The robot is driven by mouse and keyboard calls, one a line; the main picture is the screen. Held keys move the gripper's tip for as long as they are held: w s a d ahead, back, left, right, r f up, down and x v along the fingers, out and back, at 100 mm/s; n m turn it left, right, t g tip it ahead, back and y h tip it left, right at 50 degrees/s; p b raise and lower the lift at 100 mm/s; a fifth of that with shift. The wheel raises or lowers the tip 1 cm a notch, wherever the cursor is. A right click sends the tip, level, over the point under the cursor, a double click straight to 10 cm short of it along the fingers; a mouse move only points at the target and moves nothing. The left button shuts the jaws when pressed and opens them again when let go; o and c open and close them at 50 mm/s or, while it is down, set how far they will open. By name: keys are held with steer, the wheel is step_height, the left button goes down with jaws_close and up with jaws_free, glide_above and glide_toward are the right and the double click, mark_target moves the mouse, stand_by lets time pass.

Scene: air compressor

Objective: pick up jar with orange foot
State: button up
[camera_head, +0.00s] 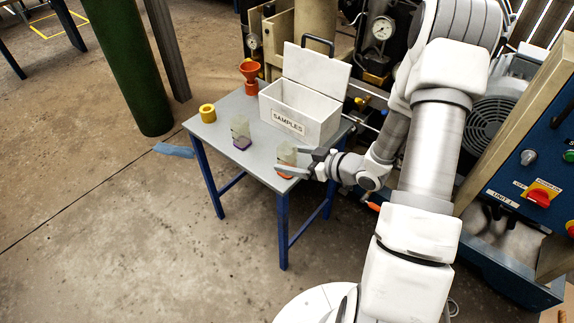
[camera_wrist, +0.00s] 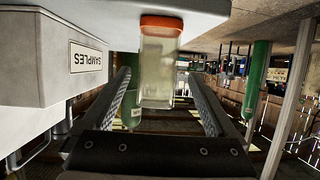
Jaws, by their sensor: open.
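The jar with the orange foot (camera_head: 286,155) stands upright near the front right edge of the table, its lower part partly hidden by my gripper (camera_head: 299,162) in the head view. In the wrist view, which is upside down, the clear jar (camera_wrist: 159,66) shows its orange foot against the tabletop. My gripper (camera_wrist: 160,85) is open, with one finger on each side of the jar. Gaps show between the fingers and the jar, and it is not held.
A jar with a purple foot (camera_head: 241,133) stands to the left. Behind are the open white SAMPLES box (camera_head: 312,129), an orange funnel (camera_head: 250,78) and a yellow ring (camera_head: 207,113). The blue-legged table (camera_head: 262,165) has bare room at its front left.

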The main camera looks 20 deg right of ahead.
mark_target(279, 156)
steer(key=b+x, duration=0.1)
steer(key=x, duration=0.1)
steer(key=b+x, duration=0.1)
steer(key=x, duration=0.2)
steer(key=shift+w+f, duration=0.3)
steer(key=shift+f, duration=0.05)
steer(key=shift+r, duration=0.1)
steer(key=c, duration=1.4)
